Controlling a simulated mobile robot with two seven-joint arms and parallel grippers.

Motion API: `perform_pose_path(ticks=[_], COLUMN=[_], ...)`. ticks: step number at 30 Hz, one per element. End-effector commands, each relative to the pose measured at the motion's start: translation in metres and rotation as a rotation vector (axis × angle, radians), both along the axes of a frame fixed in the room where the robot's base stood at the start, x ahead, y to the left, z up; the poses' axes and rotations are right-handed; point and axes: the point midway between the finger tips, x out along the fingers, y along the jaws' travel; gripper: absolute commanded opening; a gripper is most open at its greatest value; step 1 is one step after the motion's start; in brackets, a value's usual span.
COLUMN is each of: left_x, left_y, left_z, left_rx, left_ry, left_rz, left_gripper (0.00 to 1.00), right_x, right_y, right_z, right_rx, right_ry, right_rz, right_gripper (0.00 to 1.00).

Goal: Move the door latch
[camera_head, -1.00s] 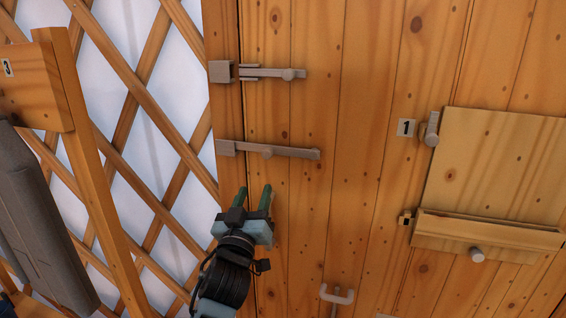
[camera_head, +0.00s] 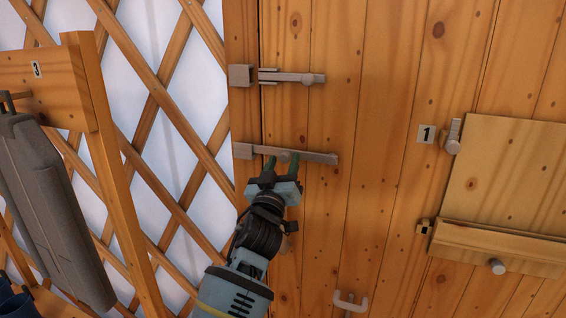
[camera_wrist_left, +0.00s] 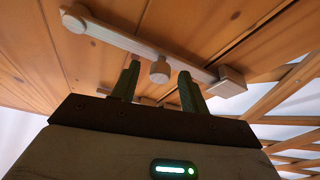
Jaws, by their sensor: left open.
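Two grey latches sit on the wooden door (camera_head: 345,110). The upper latch (camera_head: 292,77) has a bar with a knob, in line with a block (camera_head: 241,75) on the frame. The lower latch (camera_head: 318,157) is a long bar, nearly level, with its left end at a frame block (camera_head: 243,150). My left gripper (camera_head: 283,161) is open at the lower latch. In the left wrist view its green fingers stand on either side of the lower latch's round knob (camera_wrist_left: 160,72), with gaps visible; contact cannot be told. My right gripper is not in view.
A lattice wall (camera_head: 165,100) stands left of the door. A wooden hatch (camera_head: 510,180) with knobs is at the right. A hook (camera_head: 350,303) is low on the door.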

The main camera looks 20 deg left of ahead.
Motion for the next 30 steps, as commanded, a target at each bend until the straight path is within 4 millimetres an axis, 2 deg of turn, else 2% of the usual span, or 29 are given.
perform_pose_path(ticks=[12,23,30], left_x=[0.0073,0.0071,0.0070], left_y=[0.0006,0.0005,0.0005], left_z=[0.0027,0.0026,0.0032], left_rx=[0.000,0.000,0.002], left_ry=[0.001,0.001,0.001], left_rz=[0.001,0.000,0.000], left_gripper=[0.45,0.00,0.00], right_x=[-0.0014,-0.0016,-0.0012], right_y=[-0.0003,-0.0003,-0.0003], right_z=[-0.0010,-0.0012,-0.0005], right_rx=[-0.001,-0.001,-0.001], right_ry=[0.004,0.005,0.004], right_rz=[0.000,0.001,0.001], right_gripper=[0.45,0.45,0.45])
